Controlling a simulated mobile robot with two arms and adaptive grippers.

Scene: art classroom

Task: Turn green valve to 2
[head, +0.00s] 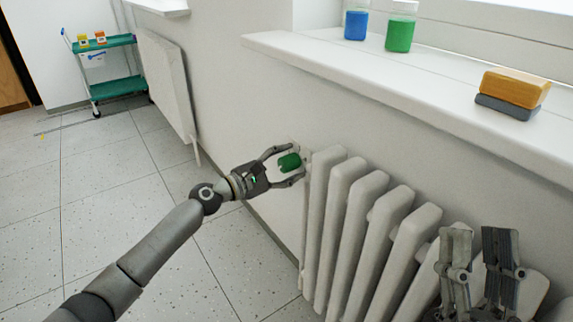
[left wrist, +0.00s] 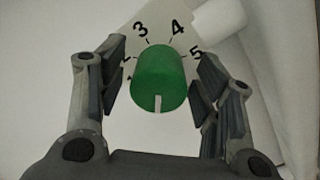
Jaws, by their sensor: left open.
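The green valve (head: 289,162) is a round knob at the upper left end of the white radiator. In the left wrist view the valve (left wrist: 159,75) has a white mark on its near side, facing the bottom of the picture. The white dial plate behind it shows the numbers 3, 4 and 5; 1 and 2 are partly hidden at the left. My left gripper (head: 293,164) is open, with its fingers on either side of the valve and visible gaps beside it. My right gripper (head: 476,245) is open and empty in front of the radiator's right part.
The white radiator (head: 345,200) stands against the wall, under a white window sill (head: 330,62). On the sill are a blue jar (head: 356,24), a green jar (head: 400,34) and an orange sponge (head: 514,88) on a grey block. A green cart (head: 108,87) stands far left. The floor is clear.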

